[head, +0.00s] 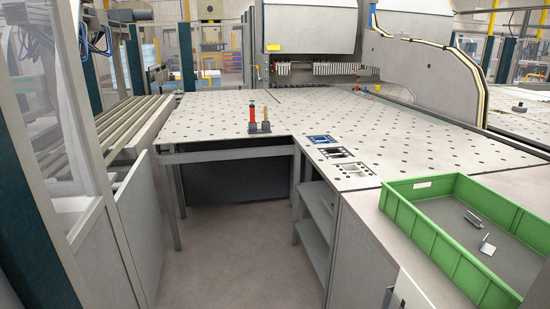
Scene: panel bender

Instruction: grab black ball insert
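I cannot clearly make out a black ball insert in the head view. Two small upright items stand on the perforated table (205,118) near its front edge. One is a red cylinder (252,113) with a dark base, the other an orange-brown one (265,115) with a dark base. A small dark object (519,107) lies on the far right table surface, too small to identify. Many small dark dots cover the table top, and I cannot tell whether any is a ball insert. Neither of my grippers is in view.
A green crate (420,242) with small grey metal pieces (486,245) stands at the front right. Blue and grey control panels (321,139) sit along the table's inner edge. The bending machine (310,30) is behind. A cabinet (138,225) bounds the left; the floor (240,240) between is free.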

